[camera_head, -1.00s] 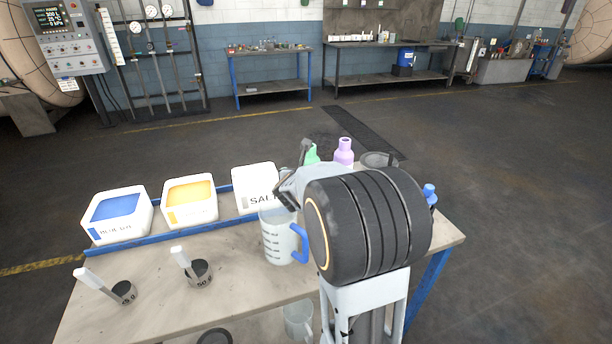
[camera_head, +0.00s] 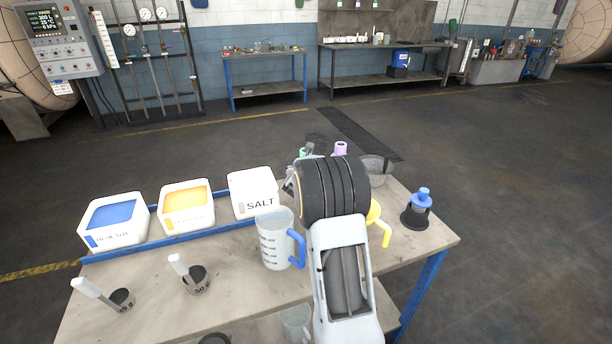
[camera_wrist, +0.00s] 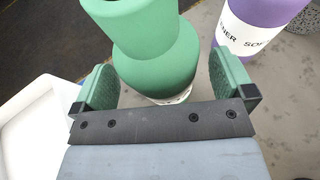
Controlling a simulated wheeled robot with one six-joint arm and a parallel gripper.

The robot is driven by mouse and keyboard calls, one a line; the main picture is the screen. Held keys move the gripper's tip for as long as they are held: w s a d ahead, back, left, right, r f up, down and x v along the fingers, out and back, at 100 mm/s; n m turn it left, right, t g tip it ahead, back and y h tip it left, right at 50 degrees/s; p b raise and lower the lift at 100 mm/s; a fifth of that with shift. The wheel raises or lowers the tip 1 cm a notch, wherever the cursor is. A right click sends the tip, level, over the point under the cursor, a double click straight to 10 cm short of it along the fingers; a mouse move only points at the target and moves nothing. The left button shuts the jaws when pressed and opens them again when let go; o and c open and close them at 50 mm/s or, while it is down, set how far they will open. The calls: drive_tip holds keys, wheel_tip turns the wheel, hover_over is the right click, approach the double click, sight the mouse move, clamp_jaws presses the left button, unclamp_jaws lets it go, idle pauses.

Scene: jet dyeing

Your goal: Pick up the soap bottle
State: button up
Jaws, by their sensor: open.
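A green bottle (camera_wrist: 155,55) stands between the two fingers of my gripper (camera_wrist: 165,80) in the wrist view. In the head view only a bit of the green bottle (camera_head: 303,153) shows behind my arm. A purple bottle (camera_wrist: 258,22) with a label that reads in part "ENER SOF" stands to the right; its top shows in the head view (camera_head: 340,148).
A white salt box (camera_head: 240,182) is left of my arm, beyond a clear measuring jug (camera_head: 275,245) with a blue handle.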

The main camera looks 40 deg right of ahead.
drive_tip(key=shift+w+d+f, duration=0.25)
drive_tip(key=shift+w+d, duration=0.2)
drive_tip(key=shift+w, duration=0.05)
drive_tip(key=c, duration=1)
drive_tip(key=shift+c, duration=0.7)
drive_tip(key=shift+r, duration=0.1)
